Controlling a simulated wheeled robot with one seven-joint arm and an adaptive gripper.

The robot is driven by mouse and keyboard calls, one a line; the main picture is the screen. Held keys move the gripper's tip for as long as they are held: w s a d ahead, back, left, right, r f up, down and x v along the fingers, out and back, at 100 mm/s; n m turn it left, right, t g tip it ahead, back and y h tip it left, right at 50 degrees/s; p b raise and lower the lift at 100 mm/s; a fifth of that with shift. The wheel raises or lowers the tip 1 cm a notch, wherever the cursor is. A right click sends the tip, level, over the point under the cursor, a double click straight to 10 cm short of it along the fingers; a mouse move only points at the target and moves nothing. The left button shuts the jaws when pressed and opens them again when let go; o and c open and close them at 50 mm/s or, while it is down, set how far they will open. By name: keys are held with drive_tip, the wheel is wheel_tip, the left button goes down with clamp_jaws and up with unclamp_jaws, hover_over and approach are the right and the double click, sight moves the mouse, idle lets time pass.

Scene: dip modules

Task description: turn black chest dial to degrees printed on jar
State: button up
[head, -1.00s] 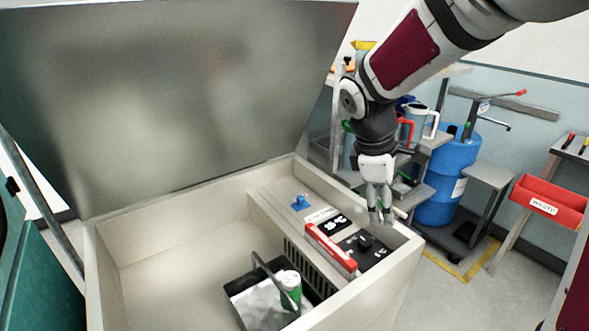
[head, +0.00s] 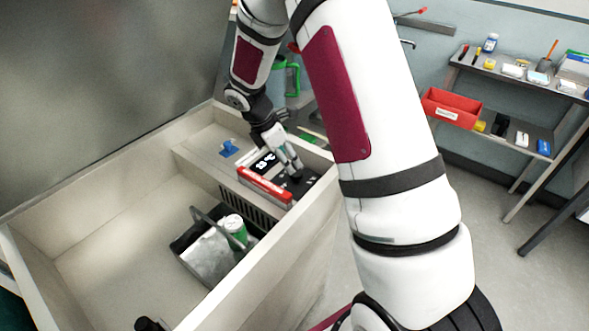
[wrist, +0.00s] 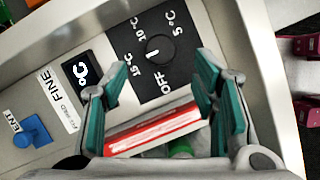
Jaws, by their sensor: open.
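The black dial (wrist: 158,49) is a round knob on a black plate marked OFF, 15°C, 10°C and 5°C. Its short white mark points lower left in the wrist view; which marking it meets is unclear. In the head view the dial (head: 298,178) sits on the chest's inner ledge, partly covered by my gripper. My gripper (head: 293,168) is over the panel, fingers apart and empty; in the wrist view its fingertips (wrist: 163,80) lie either side of the dial plate. The green jar (head: 235,231), white on top, stands in a black bin inside the chest. Its print is unreadable.
The chest (head: 95,240) is open, its metal lid (head: 90,90) raised. A red-and-white bar (wrist: 155,129) lies beside the dial plate. A display (wrist: 82,72) showing °C and a blue knob (wrist: 32,132) are further left. A red bin (head: 450,108) stands at right.

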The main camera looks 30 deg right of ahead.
sight(296, 177)
drive_tip(key=x, duration=0.7)
drive_tip(key=c, duration=1.2)
